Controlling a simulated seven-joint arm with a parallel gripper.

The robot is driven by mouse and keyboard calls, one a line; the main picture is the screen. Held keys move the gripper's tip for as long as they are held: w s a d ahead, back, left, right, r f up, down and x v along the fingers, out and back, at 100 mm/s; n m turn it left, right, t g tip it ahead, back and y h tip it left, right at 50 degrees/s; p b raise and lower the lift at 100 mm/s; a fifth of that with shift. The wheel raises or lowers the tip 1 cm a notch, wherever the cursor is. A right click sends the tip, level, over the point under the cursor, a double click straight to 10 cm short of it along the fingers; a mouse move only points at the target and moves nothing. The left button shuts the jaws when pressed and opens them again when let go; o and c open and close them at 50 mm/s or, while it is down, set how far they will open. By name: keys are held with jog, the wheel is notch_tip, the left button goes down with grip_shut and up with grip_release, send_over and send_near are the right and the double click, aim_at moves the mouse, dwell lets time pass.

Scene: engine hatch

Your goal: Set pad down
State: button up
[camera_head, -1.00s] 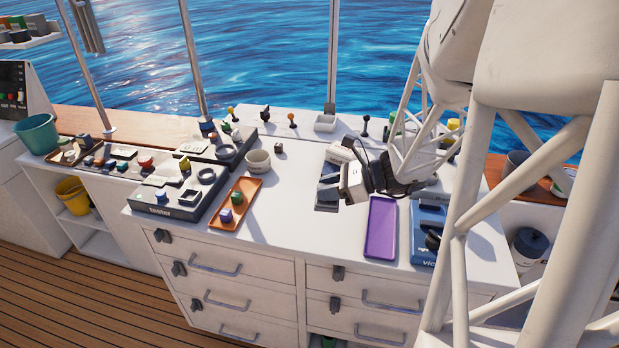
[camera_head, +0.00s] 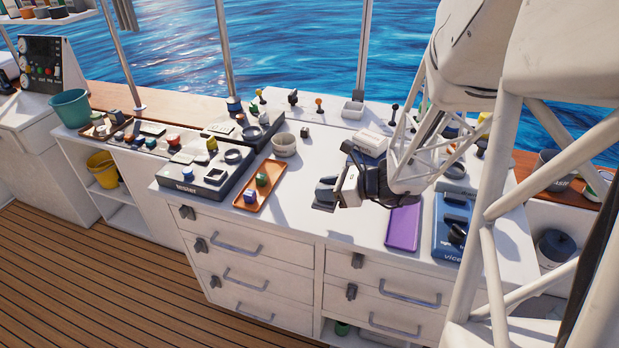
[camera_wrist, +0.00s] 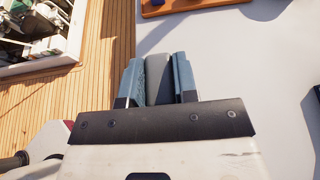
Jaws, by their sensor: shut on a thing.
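My gripper (camera_head: 325,191) is shut on a dark grey pad (camera_wrist: 159,79). In the wrist view the pad stands edge-on between the two blue-grey fingers. In the head view the gripper hangs over the white worktop (camera_head: 300,215) near its front edge, between the orange tray and the purple tray. The pad is hard to tell from the dark fingers there. A dark shadow lies on the worktop just below; I cannot tell whether the pad touches the surface.
An orange tray (camera_head: 248,206) with a blue and a green piece lies left, beside the tester box (camera_head: 187,189). A purple tray (camera_head: 402,228) and a blue vice (camera_head: 452,224) are right. A white cup (camera_head: 284,145) and a white box (camera_head: 370,143) stand behind.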

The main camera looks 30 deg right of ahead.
jog(key=shift+a+f, duration=0.1)
jog(key=shift+a, duration=0.05)
jog(key=shift+w, duration=0.1)
jog(key=w+d, duration=0.1)
jog(key=w, duration=0.4)
jog(key=w+d+f, duration=0.1)
jog(key=w, duration=0.4)
jog(key=w+d, duration=0.2)
jog(key=w, duration=0.3)
jog(key=shift+w+d+f, duration=0.1)
jog(key=shift+w+f, duration=0.05)
jog(key=shift+f, duration=0.1)
jog(key=shift+f, duration=0.15)
jog(key=shift+f, duration=1.6)
jog(key=shift+f, duration=0.15)
jog(key=o, duration=0.9)
jog(key=shift+o, duration=0.2)
